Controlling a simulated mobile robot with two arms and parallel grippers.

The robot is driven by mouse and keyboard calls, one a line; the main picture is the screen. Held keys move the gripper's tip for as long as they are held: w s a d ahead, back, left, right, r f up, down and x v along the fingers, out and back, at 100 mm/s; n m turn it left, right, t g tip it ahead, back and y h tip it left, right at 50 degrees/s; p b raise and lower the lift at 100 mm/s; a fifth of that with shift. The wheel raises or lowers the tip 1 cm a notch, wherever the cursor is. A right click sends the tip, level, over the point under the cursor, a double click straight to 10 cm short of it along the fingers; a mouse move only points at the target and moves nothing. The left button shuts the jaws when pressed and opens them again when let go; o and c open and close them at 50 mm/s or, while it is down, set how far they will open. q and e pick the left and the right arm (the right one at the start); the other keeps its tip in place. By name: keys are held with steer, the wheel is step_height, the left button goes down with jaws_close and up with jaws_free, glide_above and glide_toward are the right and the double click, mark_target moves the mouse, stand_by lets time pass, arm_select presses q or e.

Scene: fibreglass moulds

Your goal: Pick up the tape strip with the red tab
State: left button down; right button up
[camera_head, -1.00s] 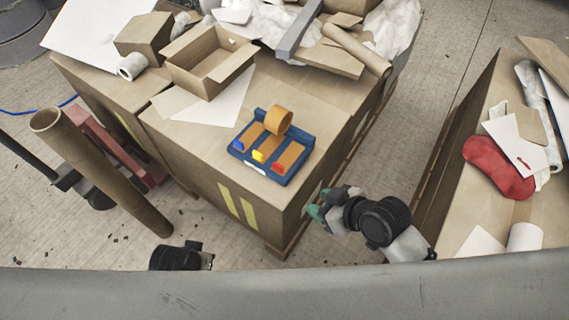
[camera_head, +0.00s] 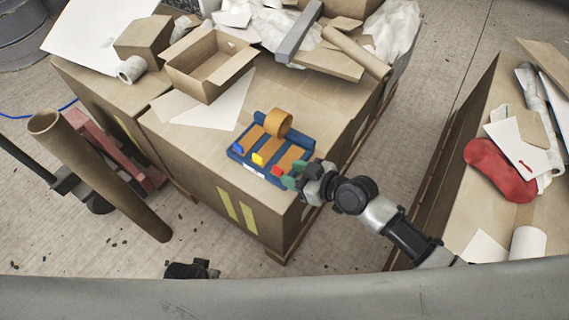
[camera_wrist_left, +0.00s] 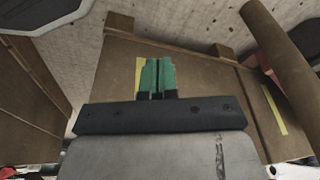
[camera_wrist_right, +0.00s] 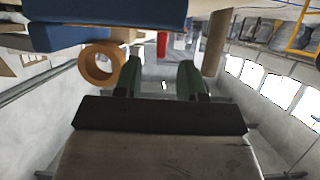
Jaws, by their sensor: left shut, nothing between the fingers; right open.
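A blue dispenser (camera_head: 308,144) sits near the front corner of a cardboard-topped crate, bearing three orange tape strips and an orange tape roll (camera_head: 278,121). The strip at its right end (camera_head: 290,159) has a red tab (camera_head: 277,171) at its front. My right gripper (camera_head: 287,181), with green fingertips, is open and empty, close beside the red tab; contact cannot be told. The right wrist view shows its fingers (camera_wrist_right: 160,76) apart, with the dispenser's underside (camera_wrist_right: 110,12) above. My left gripper (camera_wrist_left: 156,76) is shut and empty, low before the crate's side.
The neighbouring strips have a blue tab (camera_head: 237,147) and a yellow tab (camera_head: 258,158). An open cardboard box (camera_head: 208,64) and white sheets lie behind the dispenser. A tall cardboard tube (camera_head: 100,175) stands left. Another crate with a red pouch (camera_head: 500,172) is on the right.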

mark_target(281, 170)
steer(key=x, duration=0.4)
steer(key=shift+r, duration=0.1)
steer(key=shift+w+a, duration=0.1)
steer(key=shift+a, duration=0.1)
arm_select(q)
steer(key=shift+w+r, duration=0.2)
steer(key=shift+r, duration=0.5)
arm_select(e)
steer(key=shift+c, duration=0.4)
jaws_close()
